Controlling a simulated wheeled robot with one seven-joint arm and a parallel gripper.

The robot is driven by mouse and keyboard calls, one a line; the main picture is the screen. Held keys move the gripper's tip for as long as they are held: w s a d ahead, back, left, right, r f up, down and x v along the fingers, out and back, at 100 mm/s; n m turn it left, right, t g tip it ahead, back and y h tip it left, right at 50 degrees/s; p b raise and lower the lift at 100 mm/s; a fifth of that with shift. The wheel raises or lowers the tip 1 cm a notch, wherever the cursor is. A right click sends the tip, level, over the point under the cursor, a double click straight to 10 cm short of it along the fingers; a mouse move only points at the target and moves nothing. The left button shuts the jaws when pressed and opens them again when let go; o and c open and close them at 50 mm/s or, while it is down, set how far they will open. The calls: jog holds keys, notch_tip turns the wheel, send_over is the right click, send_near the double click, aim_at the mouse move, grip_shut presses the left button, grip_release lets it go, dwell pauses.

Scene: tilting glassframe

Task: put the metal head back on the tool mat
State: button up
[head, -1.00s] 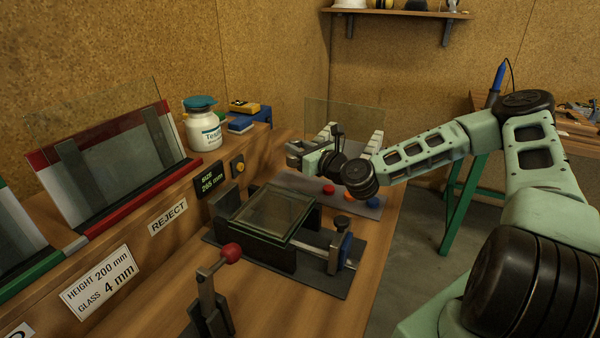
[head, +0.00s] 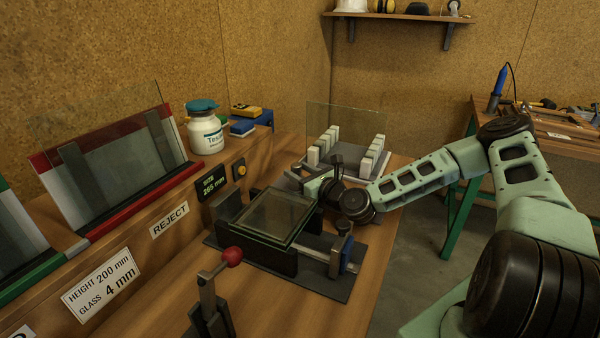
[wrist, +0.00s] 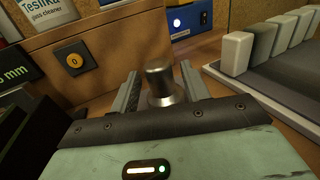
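The metal head (wrist: 159,86) is a small shiny cylinder with a wider collar, upright in the wrist view. In the head view my gripper (head: 309,184) is low over the bench, just behind the clamping fixture, and the metal head cannot be made out. The grey tool mat with coloured knobs is hidden behind my arm.
A rack with white posts (head: 375,152) and a glass pane (head: 345,118) stands behind my gripper. The clamping fixture (head: 270,258) is in front. A yellow button (wrist: 74,60) and a glass cleaner bottle (head: 205,132) are to the left.

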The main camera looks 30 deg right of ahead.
jog(key=shift+r, duration=0.2)
jog(key=s, duration=0.4)
jog(key=s+d+b, duration=0.1)
jog(key=s, duration=0.3)
jog(key=s+d, duration=0.1)
jog(key=s, duration=0.2)
jog(key=shift+s+d+b, duration=0.15)
jog(key=shift+s+b, duration=0.25)
